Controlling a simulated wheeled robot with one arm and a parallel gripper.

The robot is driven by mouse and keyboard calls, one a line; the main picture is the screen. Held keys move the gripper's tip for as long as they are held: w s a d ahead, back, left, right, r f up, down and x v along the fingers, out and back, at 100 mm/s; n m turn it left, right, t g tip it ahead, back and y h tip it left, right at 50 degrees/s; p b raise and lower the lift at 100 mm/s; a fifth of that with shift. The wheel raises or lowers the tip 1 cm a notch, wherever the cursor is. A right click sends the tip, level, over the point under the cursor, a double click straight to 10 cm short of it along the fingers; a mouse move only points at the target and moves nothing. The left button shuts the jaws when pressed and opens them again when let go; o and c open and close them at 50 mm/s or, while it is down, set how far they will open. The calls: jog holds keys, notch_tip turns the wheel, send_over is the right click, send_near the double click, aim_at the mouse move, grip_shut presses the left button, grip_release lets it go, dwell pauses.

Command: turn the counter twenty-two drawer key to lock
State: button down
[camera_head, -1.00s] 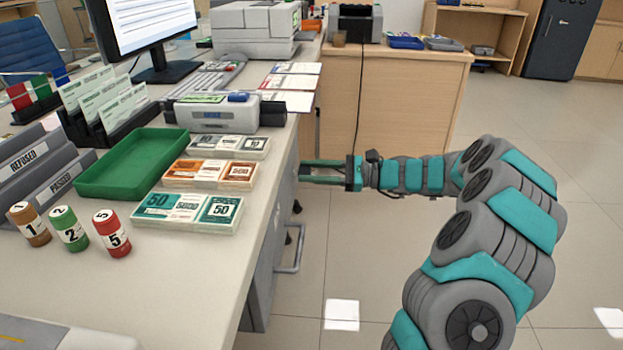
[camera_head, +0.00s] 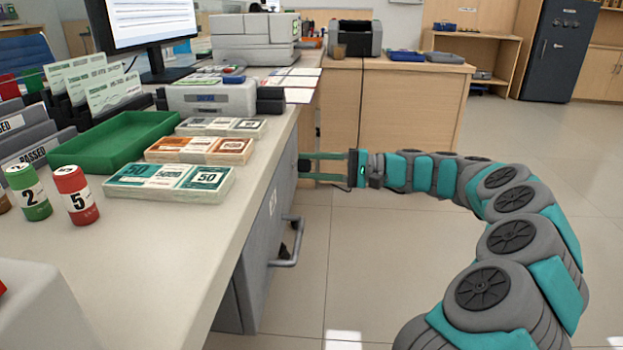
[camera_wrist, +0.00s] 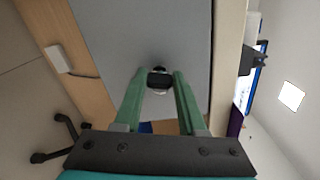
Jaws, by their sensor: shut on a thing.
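The drawer key (camera_wrist: 160,80) shows in the wrist view as a small dark head with a paler part beside it, against a grey cabinet front (camera_wrist: 125,35). My gripper (camera_wrist: 161,78) has its two green fingers on either side of the key head, shut on it. In the head view my gripper (camera_head: 305,168) points left at the side of the grey cabinet (camera_head: 262,235) under the counter. A small dark piece, likely the key (camera_head: 303,164), shows at the fingertips. The keyhole is hidden, and I cannot tell the key's turn angle.
A metal bar handle (camera_head: 288,258) sticks out of the cabinet below my gripper. The counter top (camera_head: 215,215) holds banknote bundles (camera_head: 170,181), a green tray (camera_head: 115,145) and coin rolls (camera_head: 76,195). A wooden desk (camera_head: 415,105) stands behind my arm. The floor to the right is clear.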

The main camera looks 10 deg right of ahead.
jog(key=shift+f+n+b, duration=0.15)
jog(key=shift+n+b, duration=1.15)
jog(key=shift+n, duration=0.2)
jog(key=shift+c, duration=2.4)
grip_release()
jog(key=v, duration=0.7)
jog(key=shift+s+d+p, duration=0.15)
jog(key=shift+d+p, duration=0.2)
jog(key=shift+p, duration=0.1)
